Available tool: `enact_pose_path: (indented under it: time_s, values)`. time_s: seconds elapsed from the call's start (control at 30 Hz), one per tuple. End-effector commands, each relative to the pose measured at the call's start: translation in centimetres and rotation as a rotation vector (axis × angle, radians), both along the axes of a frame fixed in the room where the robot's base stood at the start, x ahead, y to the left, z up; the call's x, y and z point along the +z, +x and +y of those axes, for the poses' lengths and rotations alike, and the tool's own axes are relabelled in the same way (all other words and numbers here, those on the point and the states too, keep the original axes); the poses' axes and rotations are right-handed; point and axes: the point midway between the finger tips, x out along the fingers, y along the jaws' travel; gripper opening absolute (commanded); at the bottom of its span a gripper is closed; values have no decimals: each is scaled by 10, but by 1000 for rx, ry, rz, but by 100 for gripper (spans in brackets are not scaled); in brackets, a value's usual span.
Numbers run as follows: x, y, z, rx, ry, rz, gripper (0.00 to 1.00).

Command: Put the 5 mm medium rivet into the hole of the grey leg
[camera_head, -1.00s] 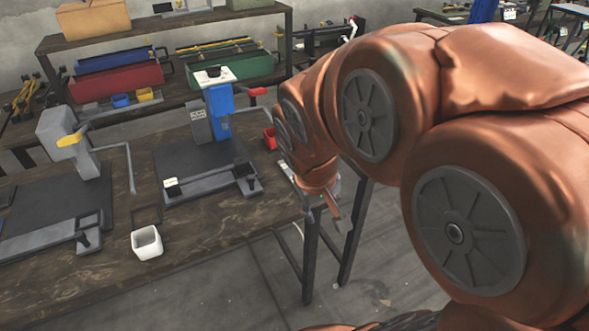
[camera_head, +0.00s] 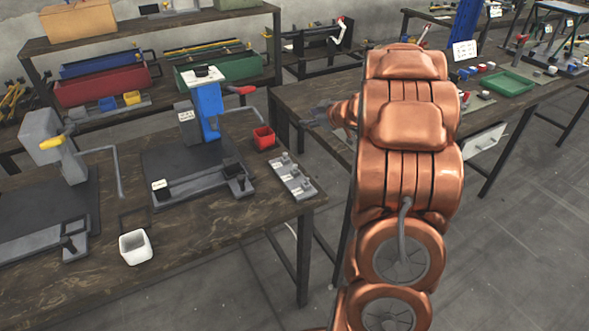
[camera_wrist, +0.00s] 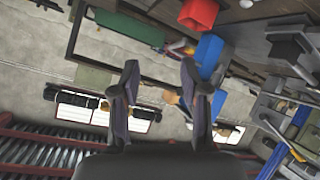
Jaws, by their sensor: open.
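A grey strip (camera_head: 291,178) with several small dark pieces and white labels lies at the right end of the near table. I cannot tell which piece is the 5 mm medium rivet or the grey leg. The blue press (camera_head: 207,108) stands left of the strip, with a small white-labelled block (camera_head: 161,188) at the front of its base. The grey press (camera_head: 50,140) stands further left. My gripper (camera_head: 318,115) is beyond the table's right end, partly hidden by my arm. In the wrist view its two fingers (camera_wrist: 160,76) are apart and empty.
A red bin (camera_head: 264,138) sits behind the strip. It also shows in the wrist view (camera_wrist: 198,14). A white cup (camera_head: 136,247) stands at the near table's front. A second table (camera_head: 300,97) at the right holds a green tray (camera_head: 508,84). Floor lies open between the tables.

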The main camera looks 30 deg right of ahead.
Motion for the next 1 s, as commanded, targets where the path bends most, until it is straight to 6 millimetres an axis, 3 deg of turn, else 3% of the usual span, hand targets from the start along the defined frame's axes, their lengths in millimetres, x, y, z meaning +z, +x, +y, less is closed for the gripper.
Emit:
enact_pose_path:
  time_s: [0.03, 0.2, 0.3, 0.5, 0.67, 1.0]
  values:
    - [-19, -7, -2, 49, 42, 5, 45]
    - [-58, -38, 16, 246, 206, 13, 45]
    - [-75, -59, 27, 332, 295, 25, 45]
    - [-89, -88, 40, 425, 403, 40, 45]
    - [-92, -92, 46, 449, 429, 43, 45]
    - [-101, -74, 59, 447, 426, 44, 45]
